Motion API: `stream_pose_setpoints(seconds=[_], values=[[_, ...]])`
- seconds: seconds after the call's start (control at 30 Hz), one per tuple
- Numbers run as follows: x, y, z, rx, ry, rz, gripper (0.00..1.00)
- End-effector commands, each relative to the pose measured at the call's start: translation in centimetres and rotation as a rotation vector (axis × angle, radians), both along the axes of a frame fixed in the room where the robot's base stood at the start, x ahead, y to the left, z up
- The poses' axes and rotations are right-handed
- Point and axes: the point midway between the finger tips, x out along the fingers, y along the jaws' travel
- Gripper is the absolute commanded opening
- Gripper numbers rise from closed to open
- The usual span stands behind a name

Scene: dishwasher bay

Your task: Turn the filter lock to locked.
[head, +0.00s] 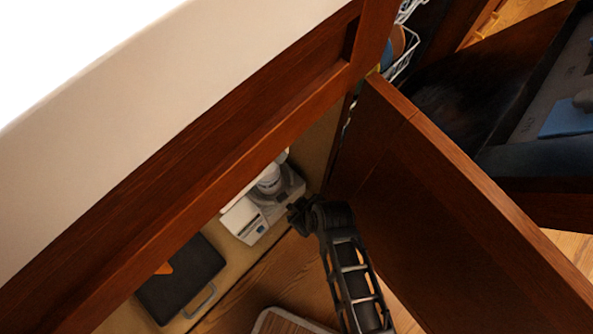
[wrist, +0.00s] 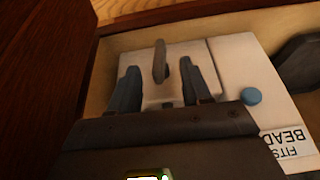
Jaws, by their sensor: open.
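My gripper (head: 298,212) is just right of the unit. In the wrist view, my gripper (wrist: 159,80) is open, with its two dark fingers apart over the white filter unit (wrist: 232,62). A grey upright lever (wrist: 160,60), seemingly the filter lock, shows between and beyond the fingertips. I cannot tell whether the fingers touch it. Its lock markings are not readable. The lower part of the unit is hidden behind my gripper.
A blue round button (wrist: 251,96) and a label (wrist: 290,145) are on the unit. The open wooden door (head: 450,210) stands close right of my arm. A wooden frame (head: 240,140) bounds the cabinet above.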

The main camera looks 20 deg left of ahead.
Motion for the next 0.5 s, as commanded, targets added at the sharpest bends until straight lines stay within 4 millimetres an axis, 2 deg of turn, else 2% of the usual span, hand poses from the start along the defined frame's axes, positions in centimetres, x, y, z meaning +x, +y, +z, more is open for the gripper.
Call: stream_pose_setpoints(seconds=[0.03, 0.2, 0.5], values=[[0.1, 0.3, -1.2, -0.001, 0.001, 0.001, 0.48], [0.4, 1.1, -3.1, -0.001, 0.001, 0.0, 0.48], [0.5, 1.5, -3.8, -0.001, 0.002, -0.001, 0.48]])
